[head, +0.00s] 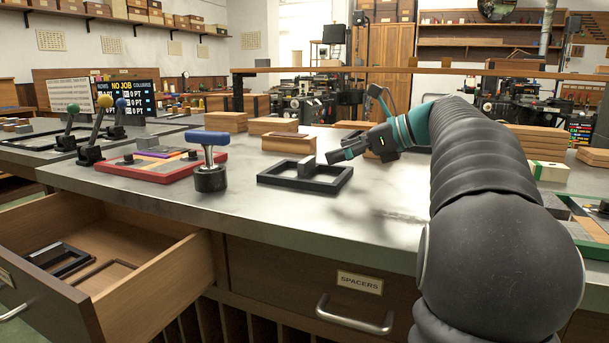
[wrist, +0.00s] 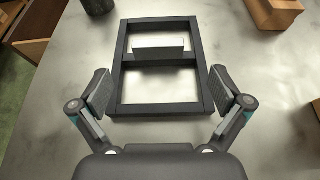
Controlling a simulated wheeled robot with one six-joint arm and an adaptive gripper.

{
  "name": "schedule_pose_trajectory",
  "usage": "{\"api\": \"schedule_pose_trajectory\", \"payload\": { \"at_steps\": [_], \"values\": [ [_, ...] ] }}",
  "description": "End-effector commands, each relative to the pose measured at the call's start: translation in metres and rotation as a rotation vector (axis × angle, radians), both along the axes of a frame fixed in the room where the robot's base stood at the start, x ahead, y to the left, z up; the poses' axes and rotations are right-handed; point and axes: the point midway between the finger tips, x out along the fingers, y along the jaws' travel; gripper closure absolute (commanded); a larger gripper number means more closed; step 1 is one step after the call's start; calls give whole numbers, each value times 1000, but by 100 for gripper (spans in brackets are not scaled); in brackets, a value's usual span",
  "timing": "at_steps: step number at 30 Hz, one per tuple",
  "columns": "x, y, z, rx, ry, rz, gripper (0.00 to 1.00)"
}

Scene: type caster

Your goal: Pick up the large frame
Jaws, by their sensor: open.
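The large frame (head: 285,182) is a black rectangle lying flat on the grey worktop, with a crossbar inside it. In the wrist view the frame (wrist: 160,109) lies ahead of my gripper, its near bar between the fingers. A grey block (wrist: 158,46) stands inside the frame by the crossbar; it also shows in the head view (head: 307,168). My gripper (wrist: 160,76) is open and empty, one finger outside each long side of the frame. In the head view my gripper (head: 338,156) is at the frame's right end. Contact with the frame cannot be told.
A blue-handled black tool (head: 209,160) and a red tray (head: 135,172) stand left of the frame. Wooden blocks (head: 288,142) lie behind it. An open drawer (head: 150,262) at the lower left holds a smaller dark frame (head: 62,260). The worktop in front is clear.

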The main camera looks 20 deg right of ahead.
Motion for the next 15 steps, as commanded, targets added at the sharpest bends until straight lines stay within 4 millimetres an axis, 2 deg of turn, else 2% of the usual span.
{"api": "schedule_pose_trajectory", "payload": {
  "at_steps": [3, 11, 15],
  "values": [
    [11, 12, -7, 0, 0, 3, 0],
    [22, 24, -13, -1, 0, 4, 0],
    [34, 39, -20, -1, 0, 7, 0]
  ]
}}
